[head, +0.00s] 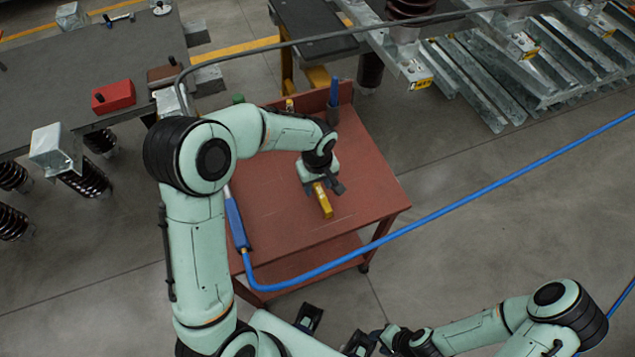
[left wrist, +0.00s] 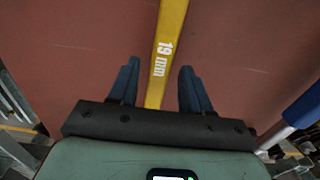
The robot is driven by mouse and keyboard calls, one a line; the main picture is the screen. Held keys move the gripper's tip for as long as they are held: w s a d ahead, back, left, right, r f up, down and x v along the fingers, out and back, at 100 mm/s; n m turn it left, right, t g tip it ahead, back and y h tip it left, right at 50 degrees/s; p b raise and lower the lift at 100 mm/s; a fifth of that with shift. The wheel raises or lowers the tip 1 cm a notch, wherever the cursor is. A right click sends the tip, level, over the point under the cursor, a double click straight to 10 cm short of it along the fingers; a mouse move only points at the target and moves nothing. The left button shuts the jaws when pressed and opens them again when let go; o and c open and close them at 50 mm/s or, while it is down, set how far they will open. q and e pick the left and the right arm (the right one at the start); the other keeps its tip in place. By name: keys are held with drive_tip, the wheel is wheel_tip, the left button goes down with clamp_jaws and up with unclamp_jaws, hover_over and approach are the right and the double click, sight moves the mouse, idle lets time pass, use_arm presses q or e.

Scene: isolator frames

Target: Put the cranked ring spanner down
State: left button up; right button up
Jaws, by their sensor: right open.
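The cranked ring spanner (head: 323,201) is a yellow bar on the red top of a cart (head: 270,205). In the left wrist view the spanner (left wrist: 168,45) is marked "19 mm". My left gripper (head: 318,187) is over the spanner, pointing down. In the left wrist view its two blue fingers (left wrist: 160,88) stand apart on either side of the bar, with a gap on each side. The spanner's end under the gripper is hidden. My right gripper (head: 362,342) is open, low in the head view, away from the cart.
A blue hose (head: 440,212) crosses in front of the cart. A blue-handled tool (head: 236,222) lies at the cart's left edge, and small items stand at its back. A grey bench with a red box (head: 114,97) is at the left. Metal profiles (head: 470,85) lie at the back right.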

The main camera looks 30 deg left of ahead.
sight(318, 187)
use_arm(q)
drive_tip(key=shift+w+r, duration=0.1)
drive_tip(key=shift+r, duration=0.45)
wheel_tip(318, 187, up, 11)
drive_tip(key=p, duration=0.1)
drive_tip(key=shift+r, duration=0.2)
drive_tip(key=shift+f, duration=0.1)
